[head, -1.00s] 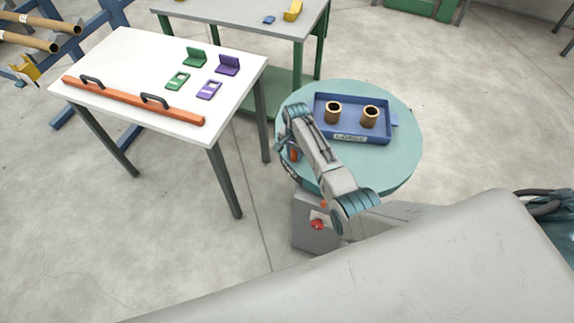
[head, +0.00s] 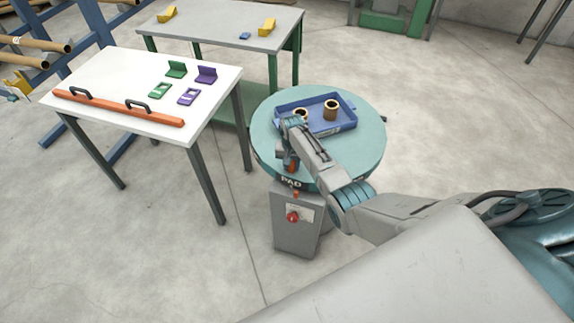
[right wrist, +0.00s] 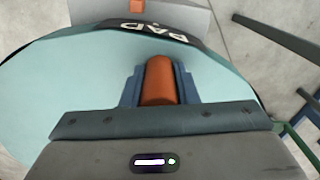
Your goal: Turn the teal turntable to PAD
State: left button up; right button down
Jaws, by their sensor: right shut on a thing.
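The teal turntable (head: 365,150) is a round disc on a grey pedestal (head: 298,230). Its dark rim label PAD (head: 291,182) faces the front, just above a small orange mark (head: 295,195) on the pedestal. The right wrist view also shows PAD (right wrist: 158,30) close to the orange mark (right wrist: 137,5), slightly to one side of it. My right gripper (head: 290,163) is shut on the upright orange handle (right wrist: 159,80) near the turntable's edge. The handle is partly hidden by the gripper in the head view. My left gripper is not in view.
A blue tray (head: 347,128) with two brown rings lies on the turntable. A red button (head: 293,217) is on the pedestal. A white table (head: 100,70) with brackets and an orange bar stands left; a grey table (head: 215,30) stands behind. Open floor lies right.

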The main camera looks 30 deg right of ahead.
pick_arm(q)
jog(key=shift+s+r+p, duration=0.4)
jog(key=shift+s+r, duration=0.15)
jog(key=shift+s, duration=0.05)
pick_arm(e)
jog(key=shift+s+d+r, duration=0.1)
jog(key=shift+s+d, duration=0.7)
jog(key=c, duration=1.1)
grip_release()
jog(key=shift+s, duration=0.1)
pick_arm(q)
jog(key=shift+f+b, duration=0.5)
pick_arm(e)
notch_tip(320, 180, up, 11)
jog(key=shift+f, duration=0.1)
